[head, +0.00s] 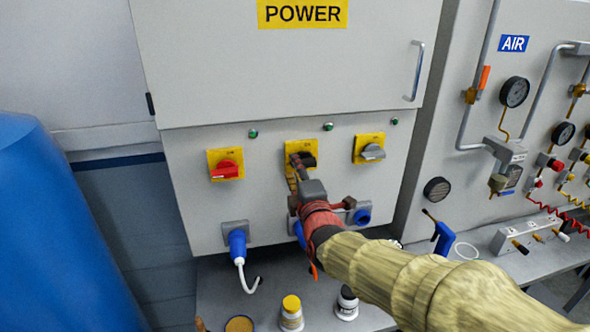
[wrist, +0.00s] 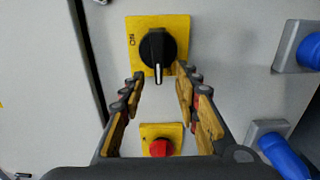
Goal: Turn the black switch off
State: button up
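The black switch (head: 309,159) sits on a yellow plate in the middle of the power cabinet's lower panel, partly hidden by my gripper in the head view. In the wrist view the black switch (wrist: 157,45) is a round knob with a raised handle. Its white line points down, toward the red switch. My gripper (head: 296,170) is close to the panel in front of it. In the wrist view my gripper (wrist: 160,74) is open and empty. Its fingertips are on either side of the handle's lower end; I cannot tell whether they touch it.
A red switch (head: 226,170) is to the left and a grey switch (head: 373,152) to the right, each on a yellow plate. A blue plug (head: 238,245) with a white cable is below. Small jars (head: 291,312) stand on the shelf. A blue barrel (head: 50,220) fills the left.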

jog(key=v, duration=1.1)
jog(key=shift+s, duration=0.25)
jog(key=shift+r, duration=0.1)
jog(key=s+d+f+m+g+h, duration=0.1)
jog(key=s+f+m+g, duration=0.35)
jog(key=f, duration=0.35)
jog(key=s+d+f+m+g, duration=0.1)
jog(key=s+f+m+g, duration=0.4)
jog(key=f, duration=0.3)
jog(key=s+d+f+m+g+h, duration=0.2)
jog(key=s+d+m+g, duration=0.1)
jog(key=s+d+m, duration=0.75)
jog(key=s+d+r+m+h, duration=0.1)
jog(key=s+d+r+h, duration=0.1)
jog(key=s+d+r, duration=0.2)
jog(key=shift+s+d+r+t, duration=0.3)
jog(key=shift+s+d, duration=0.35)
jog(key=shift+d, duration=0.65)
